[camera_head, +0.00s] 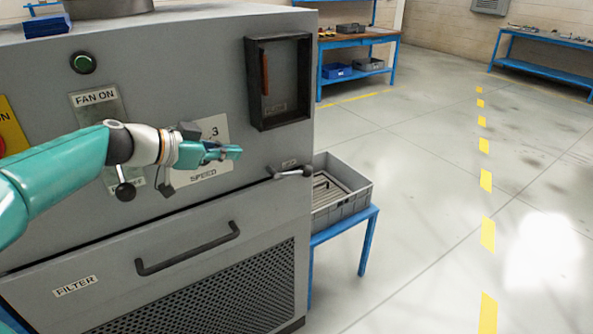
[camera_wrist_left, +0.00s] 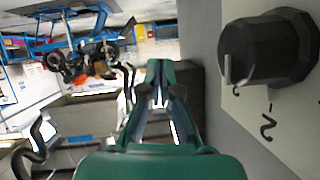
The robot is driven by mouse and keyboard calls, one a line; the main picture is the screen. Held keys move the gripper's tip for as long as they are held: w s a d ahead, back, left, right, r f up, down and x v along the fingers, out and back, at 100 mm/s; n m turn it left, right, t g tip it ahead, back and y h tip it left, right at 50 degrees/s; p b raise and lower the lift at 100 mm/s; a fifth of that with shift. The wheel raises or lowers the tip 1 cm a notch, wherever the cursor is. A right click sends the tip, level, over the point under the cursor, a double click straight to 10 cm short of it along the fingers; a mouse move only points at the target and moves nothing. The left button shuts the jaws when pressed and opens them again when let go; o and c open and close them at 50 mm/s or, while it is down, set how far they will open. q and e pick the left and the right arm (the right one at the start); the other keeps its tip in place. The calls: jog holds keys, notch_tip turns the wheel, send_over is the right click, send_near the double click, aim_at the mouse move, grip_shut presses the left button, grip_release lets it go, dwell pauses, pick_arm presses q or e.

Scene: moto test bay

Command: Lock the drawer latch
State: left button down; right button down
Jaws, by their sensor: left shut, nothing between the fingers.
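The grey drawer (camera_head: 110,285) labelled FILTER has a dark bar handle (camera_head: 188,249) and a mesh front, and its face sits close under the panel above. The latch (camera_head: 290,172) is a short metal lever with a dark ball end, at the panel's lower right corner just above the drawer. My right gripper is not in view.
A large dark knob (camera_wrist_left: 268,50) stands out from the panel beside the left gripper. Another ball-ended lever (camera_head: 125,190) hangs below my left arm. A recessed black frame (camera_head: 279,120) is above the latch. A grey crate (camera_head: 355,205) on a blue stand is right of the cabinet.

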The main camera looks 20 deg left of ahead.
pick_arm(q)
jog(key=shift+a+r, duration=0.1)
jog(key=shift+r, duration=0.05)
jog(key=shift+w, duration=0.1)
jog(key=p, duration=0.6)
send_over(298, 172)
jog(key=s, duration=0.2)
notch_tip(298, 172, down, 8)
jog(key=shift+w+f+p, duration=0.15)
jog(key=shift+w+f, duration=0.2)
jog(key=shift+f, duration=0.35)
jog(key=shift+w+f+p, duration=0.1)
jog(key=shift+w+f, duration=0.25)
jog(key=shift+f, duration=0.35)
jog(key=shift+w+f+p, duration=0.15)
jog(key=shift+w+f, duration=0.2)
jog(key=shift+f, duration=0.35)
